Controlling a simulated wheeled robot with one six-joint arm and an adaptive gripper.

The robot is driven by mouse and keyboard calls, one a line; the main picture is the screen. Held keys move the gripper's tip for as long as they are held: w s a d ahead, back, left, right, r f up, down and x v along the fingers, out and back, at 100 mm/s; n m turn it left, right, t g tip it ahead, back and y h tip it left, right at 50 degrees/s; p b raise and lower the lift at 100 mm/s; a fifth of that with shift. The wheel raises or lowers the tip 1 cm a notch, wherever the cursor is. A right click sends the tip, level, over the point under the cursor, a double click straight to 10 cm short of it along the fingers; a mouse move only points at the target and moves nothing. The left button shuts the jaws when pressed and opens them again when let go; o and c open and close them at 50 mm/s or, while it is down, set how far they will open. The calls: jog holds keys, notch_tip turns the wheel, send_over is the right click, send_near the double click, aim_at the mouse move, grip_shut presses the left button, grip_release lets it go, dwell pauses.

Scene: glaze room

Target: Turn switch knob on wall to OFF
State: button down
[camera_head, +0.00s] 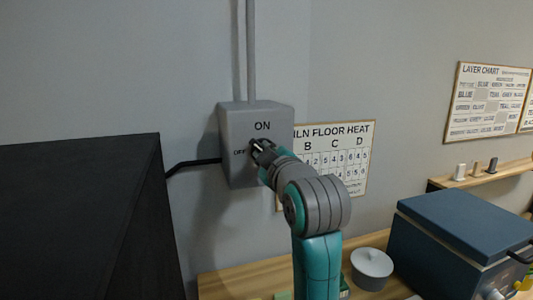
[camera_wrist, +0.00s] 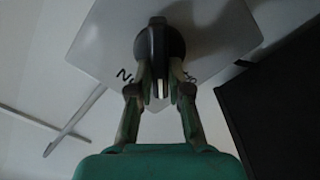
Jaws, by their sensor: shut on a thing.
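The grey switch box (camera_head: 240,170) is on the wall in the head view, with ON printed near its top and OFF at the left, partly covered by my gripper. My gripper (camera_head: 257,147) is at the front of the box and hides most of the knob. In the wrist view the dark round knob (camera_wrist: 160,42) has a raised grip bar with a pale pointer line. My gripper (camera_wrist: 160,78) is shut on this bar, one finger on each side. The pale line lies between the partly hidden ON and OFF labels.
A large black block (camera_head: 80,215) stands left of the box, with a black cable running to it. A heat chart (camera_head: 350,160) hangs right behind my arm. Below are a wooden bench (camera_head: 235,285), a lidded pot (camera_head: 371,268) and a blue-lidded box (camera_head: 465,225).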

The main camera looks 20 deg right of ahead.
jog(key=shift+a+f+n, duration=0.1)
jog(key=shift+f+n, duration=0.1)
jog(key=shift+n, duration=1.95)
jog(key=shift+a+f+n, duration=0.1)
jog(key=shift+f+n, duration=0.1)
jog(key=shift+n, duration=1.95)
jog(key=c, duration=1.1)
grip_release()
jog(key=s, duration=0.7)
jog(key=shift+s, duration=0.25)
